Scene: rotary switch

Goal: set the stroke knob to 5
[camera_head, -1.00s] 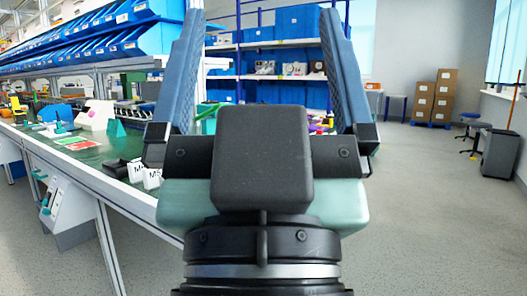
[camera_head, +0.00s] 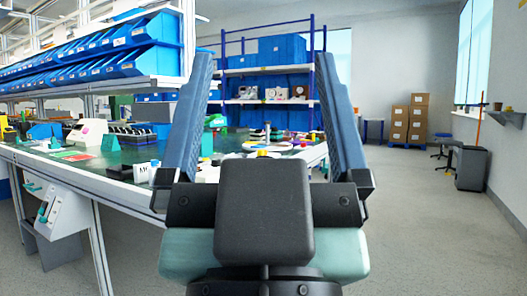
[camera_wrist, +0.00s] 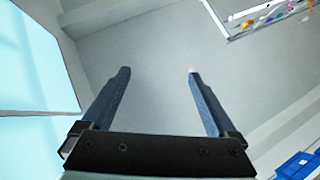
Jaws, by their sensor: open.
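My gripper (camera_head: 264,60) is open and empty, its two blue fingers pointing up and spread wide in the head view. It also shows in the wrist view (camera_wrist: 158,72), with bare floor or wall between the fingers. I cannot pick out a stroke knob for certain. A small yellow-topped thing (camera_head: 263,153) shows just above my gripper's dark body, on the green-topped workbench (camera_head: 110,165); most of it is hidden. White label cards (camera_head: 143,172) stand near the bench's front edge, left of my gripper.
A white device with a pink top (camera_head: 90,131) and green blocks (camera_head: 110,143) stand on the bench at left. A white box (camera_head: 48,210) hangs under its front. Blue bins (camera_head: 100,55) are above. A shelf rack (camera_head: 266,88) stands behind.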

